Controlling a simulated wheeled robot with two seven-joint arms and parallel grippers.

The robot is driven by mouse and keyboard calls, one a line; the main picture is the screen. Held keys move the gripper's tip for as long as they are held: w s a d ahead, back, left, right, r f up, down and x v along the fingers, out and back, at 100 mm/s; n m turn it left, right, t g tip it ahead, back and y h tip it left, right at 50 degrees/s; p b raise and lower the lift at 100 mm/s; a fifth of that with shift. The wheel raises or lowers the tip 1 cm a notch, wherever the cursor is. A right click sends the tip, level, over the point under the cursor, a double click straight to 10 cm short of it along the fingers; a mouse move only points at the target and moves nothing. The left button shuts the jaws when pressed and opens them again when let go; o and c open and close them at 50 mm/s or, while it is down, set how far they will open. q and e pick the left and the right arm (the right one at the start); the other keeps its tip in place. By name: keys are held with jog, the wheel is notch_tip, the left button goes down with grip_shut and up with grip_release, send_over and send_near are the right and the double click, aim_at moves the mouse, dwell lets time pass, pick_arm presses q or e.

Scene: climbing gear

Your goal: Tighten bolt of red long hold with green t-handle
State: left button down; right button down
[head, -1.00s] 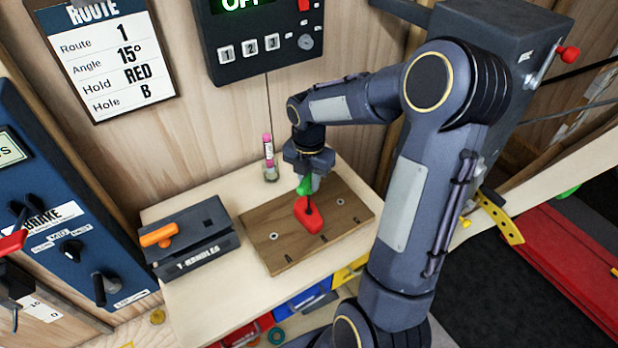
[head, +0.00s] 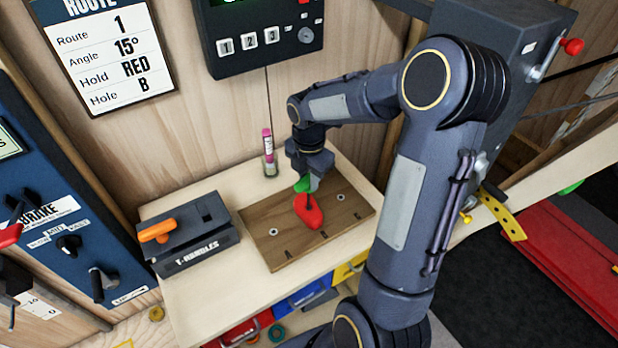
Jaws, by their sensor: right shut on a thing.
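The red long hold (head: 309,212) lies on the wooden board (head: 268,236) on the workbench, over the board's middle. The green t-handle (head: 301,186) stands above it, its shaft pointing down to the hold's bolt. The bolt itself is too small to see. My right gripper (head: 308,176) points down and is shut on the green t-handle; its fingers partly hide the handle. My left gripper is not in view.
A dark T-handles box (head: 197,257) with an orange t-handle (head: 157,232) stands left of the board. A pink-capped tube (head: 268,152) stands behind it. Coloured bins sit below the bench's front edge. A control box (head: 263,35) hangs on the wall.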

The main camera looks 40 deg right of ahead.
jog(key=m, duration=0.3)
jog(key=shift+s+f+m, duration=0.1)
jog(key=shift+f+m, duration=0.05)
jog(key=shift+m, duration=0.25)
jog(key=m+b, duration=0.1)
jog(key=m, duration=0.3)
jog(key=shift+r+p, duration=1.35)
jog(key=shift+r, duration=0.35)
